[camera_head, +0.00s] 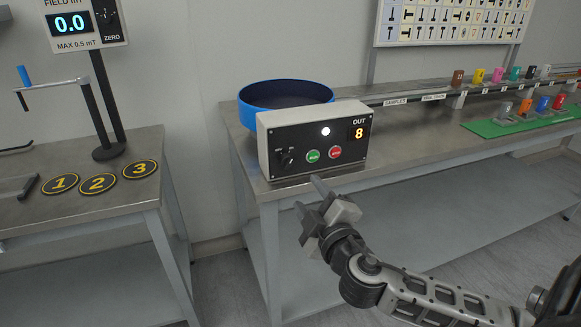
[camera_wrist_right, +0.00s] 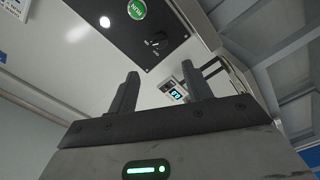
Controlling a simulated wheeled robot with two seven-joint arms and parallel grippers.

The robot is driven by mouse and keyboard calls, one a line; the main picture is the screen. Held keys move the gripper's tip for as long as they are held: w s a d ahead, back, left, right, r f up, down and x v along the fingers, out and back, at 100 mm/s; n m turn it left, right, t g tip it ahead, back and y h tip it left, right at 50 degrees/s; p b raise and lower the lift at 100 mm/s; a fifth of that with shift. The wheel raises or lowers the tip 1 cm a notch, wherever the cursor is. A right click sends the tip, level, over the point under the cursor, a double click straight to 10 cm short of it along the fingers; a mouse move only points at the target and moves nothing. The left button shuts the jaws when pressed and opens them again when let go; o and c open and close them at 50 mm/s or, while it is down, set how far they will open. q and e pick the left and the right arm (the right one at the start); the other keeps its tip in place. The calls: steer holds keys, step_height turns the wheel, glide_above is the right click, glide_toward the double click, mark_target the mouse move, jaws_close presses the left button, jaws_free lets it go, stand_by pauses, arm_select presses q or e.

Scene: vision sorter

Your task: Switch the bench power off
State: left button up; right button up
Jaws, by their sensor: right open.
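The grey control box (camera_head: 313,137) stands at the near corner of the right bench. Its black front panel carries a black rotary knob (camera_head: 289,157) at lower left, a green button (camera_head: 313,156), a red button (camera_head: 335,153), a lit white lamp (camera_head: 326,131) and an OUT display (camera_head: 359,133) reading 8. My right gripper (camera_head: 309,197) is open and empty, just below and in front of the box, apart from it. In the right wrist view the knob (camera_wrist_right: 160,43) shows beyond my open fingers (camera_wrist_right: 160,72), with the green button (camera_wrist_right: 137,9) above it.
A blue round bin (camera_head: 286,92) stands behind the box. Sample rails (camera_head: 430,97) and a green tray (camera_head: 515,125) are to the right. The left bench (camera_head: 120,195) holds numbered discs (camera_head: 98,184) and a field display (camera_head: 71,25). A gap separates the benches.

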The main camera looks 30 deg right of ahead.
mark_target(288, 164)
steer(key=p+x, duration=0.1)
steer(key=x, duration=1)
steer(key=shift+w, duration=0.3)
steer(key=c, duration=1)
